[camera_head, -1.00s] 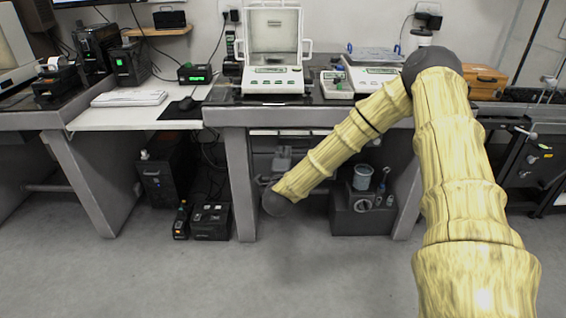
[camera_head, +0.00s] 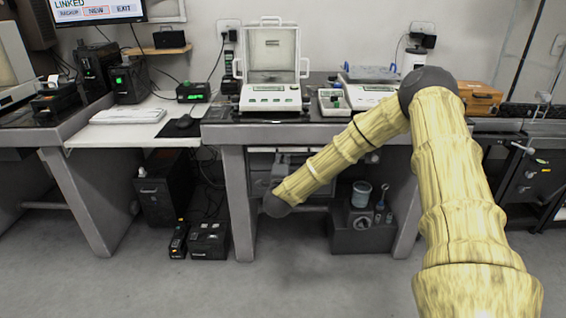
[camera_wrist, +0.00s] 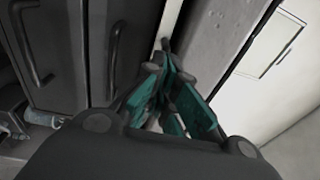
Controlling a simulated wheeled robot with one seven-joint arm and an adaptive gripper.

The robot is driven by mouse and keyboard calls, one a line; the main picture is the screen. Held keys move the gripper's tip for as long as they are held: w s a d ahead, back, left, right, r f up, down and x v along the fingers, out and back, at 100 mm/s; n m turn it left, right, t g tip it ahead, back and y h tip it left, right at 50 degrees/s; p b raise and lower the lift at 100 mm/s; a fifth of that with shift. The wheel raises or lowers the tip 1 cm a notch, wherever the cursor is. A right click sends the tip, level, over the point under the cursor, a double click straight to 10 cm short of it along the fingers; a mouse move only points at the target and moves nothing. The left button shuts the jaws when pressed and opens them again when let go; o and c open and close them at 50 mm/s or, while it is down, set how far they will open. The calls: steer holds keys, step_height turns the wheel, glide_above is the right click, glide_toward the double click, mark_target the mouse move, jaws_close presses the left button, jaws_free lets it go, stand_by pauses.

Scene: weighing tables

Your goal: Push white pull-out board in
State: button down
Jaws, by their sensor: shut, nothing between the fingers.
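My gripper is hidden in the head view; only my arm shows, reaching low in front of the middle table. In the wrist view my gripper (camera_wrist: 164,48) has teal fingers brought together at the tips, with nothing seen between them. A pale strip (camera_wrist: 169,18) lies just beyond the tips; I cannot tell whether it is the board, or whether the fingers touch it.
The middle table (camera_head: 300,130) carries a balance (camera_head: 270,95). Its grey leg (camera_head: 238,205) stands left of my arm's low end. Black boxes (camera_head: 208,240) sit on the floor under the board. A dark cabinet front (camera_wrist: 85,50) with handles is close in the wrist view. The front floor is clear.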

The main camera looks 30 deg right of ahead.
steer(key=shift+x, duration=1.1)
steer(key=shift+r, duration=0.15)
steer(key=shift+a, duration=0.1)
steer(key=p+v, duration=0.1)
steer(key=v, duration=1.3)
steer(key=shift+f, duration=0.25)
